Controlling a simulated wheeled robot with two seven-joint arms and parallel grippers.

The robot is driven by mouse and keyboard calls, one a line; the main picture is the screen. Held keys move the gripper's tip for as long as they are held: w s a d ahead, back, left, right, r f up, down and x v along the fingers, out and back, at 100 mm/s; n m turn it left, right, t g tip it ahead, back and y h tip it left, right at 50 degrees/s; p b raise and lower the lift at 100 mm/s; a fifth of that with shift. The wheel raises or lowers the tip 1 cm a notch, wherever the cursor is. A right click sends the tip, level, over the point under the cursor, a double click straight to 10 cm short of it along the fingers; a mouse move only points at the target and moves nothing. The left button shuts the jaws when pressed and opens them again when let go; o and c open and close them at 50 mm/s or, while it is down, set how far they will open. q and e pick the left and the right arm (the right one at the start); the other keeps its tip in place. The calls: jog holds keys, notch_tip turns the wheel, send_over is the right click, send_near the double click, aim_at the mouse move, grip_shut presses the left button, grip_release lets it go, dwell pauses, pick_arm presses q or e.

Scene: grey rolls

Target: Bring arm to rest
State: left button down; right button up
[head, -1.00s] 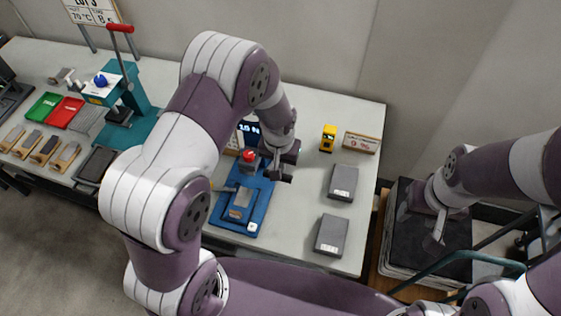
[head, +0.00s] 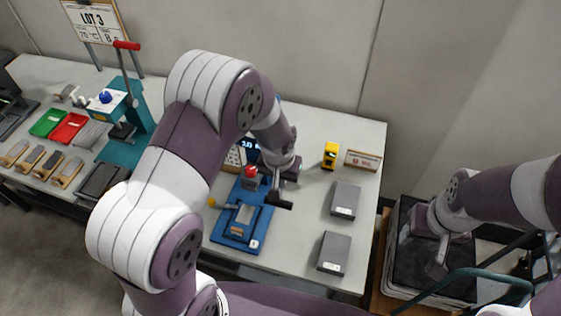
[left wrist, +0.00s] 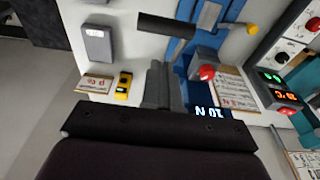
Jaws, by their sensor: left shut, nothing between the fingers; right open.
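My left gripper (head: 279,199) is shut and empty. It hangs beside the right edge of a blue fixture (head: 232,240) with a red knob (head: 251,171). My right gripper (head: 436,262) is open and empty, over a dark mat-topped stack (head: 405,275) right of the table.
Two grey blocks (head: 344,200) (head: 333,253) lie right of the left gripper. A yellow device (head: 331,155) and small sign (head: 362,160) stand behind them. A teal press (head: 137,112), red tray (head: 69,128) and green tray (head: 48,123) stand left. The table's (head: 310,125) back right is clear.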

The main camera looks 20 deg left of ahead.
pick_arm(q)
notch_tip(320, 180, up, 7)
jog(key=s+b, duration=0.2)
jog(key=s, duration=0.1)
jog(key=s+a+f+b, duration=0.5)
jog(key=s+f+b, duration=0.2)
jog(key=s, duration=0.3)
jog(key=shift+s+f+b, duration=0.35)
jog(key=shift+s+b, duration=0.05)
jog(key=shift+b, duration=0.4)
pick_arm(e)
notch_tip(320, 180, down, 12)
jog(key=shift+s, duration=0.2)
pick_arm(q)
jog(key=shift+s+a, duration=0.15)
pick_arm(e)
jog(key=shift+s+r, duration=0.15)
